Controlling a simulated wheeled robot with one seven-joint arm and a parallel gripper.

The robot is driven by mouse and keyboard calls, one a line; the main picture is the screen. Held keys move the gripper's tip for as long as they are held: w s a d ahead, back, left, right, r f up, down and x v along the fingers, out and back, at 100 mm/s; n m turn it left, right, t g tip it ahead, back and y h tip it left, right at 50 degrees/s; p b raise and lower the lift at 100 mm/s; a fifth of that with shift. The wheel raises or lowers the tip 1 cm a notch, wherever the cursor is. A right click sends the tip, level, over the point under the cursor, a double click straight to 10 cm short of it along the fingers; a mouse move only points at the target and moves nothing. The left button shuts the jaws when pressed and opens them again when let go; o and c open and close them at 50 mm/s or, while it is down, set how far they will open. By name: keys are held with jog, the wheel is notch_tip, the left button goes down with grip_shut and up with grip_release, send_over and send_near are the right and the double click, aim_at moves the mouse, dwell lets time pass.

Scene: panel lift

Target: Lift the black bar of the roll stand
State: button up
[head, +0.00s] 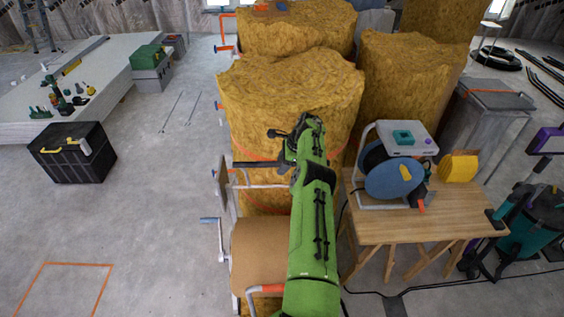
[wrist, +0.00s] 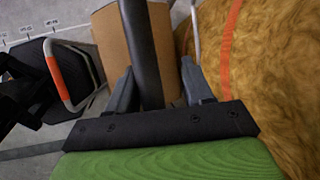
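The black bar (head: 258,164) of the roll stand sticks out level to the left of my gripper (head: 291,160) in the head view. My arm and gripper hide its right part. In the wrist view the bar (wrist: 139,35) runs down from the top edge between the two spread fingers of my gripper (wrist: 158,67). The bar sits nearer the left finger, with a visible gap to the right finger. I cannot tell how deep it lies between them.
Large yellow insulation rolls (head: 290,95) stand behind and right of the bar. A wooden bench (head: 425,222) with a blue-disc machine (head: 394,178) is at the right. A black toolbox (head: 72,155) stands at the left. The floor between the toolbox and stand is clear.

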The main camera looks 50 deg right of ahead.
jog(key=shift+s+a+r, duration=0.1)
jog(key=shift+a+r, duration=0.2)
jog(key=shift+r, duration=0.15)
jog(key=shift+s+d+r, duration=0.1)
jog(key=shift+r, duration=0.25)
jog(key=p+v, duration=0.2)
jog(key=v, duration=1.3)
jog(key=shift+f, duration=0.15)
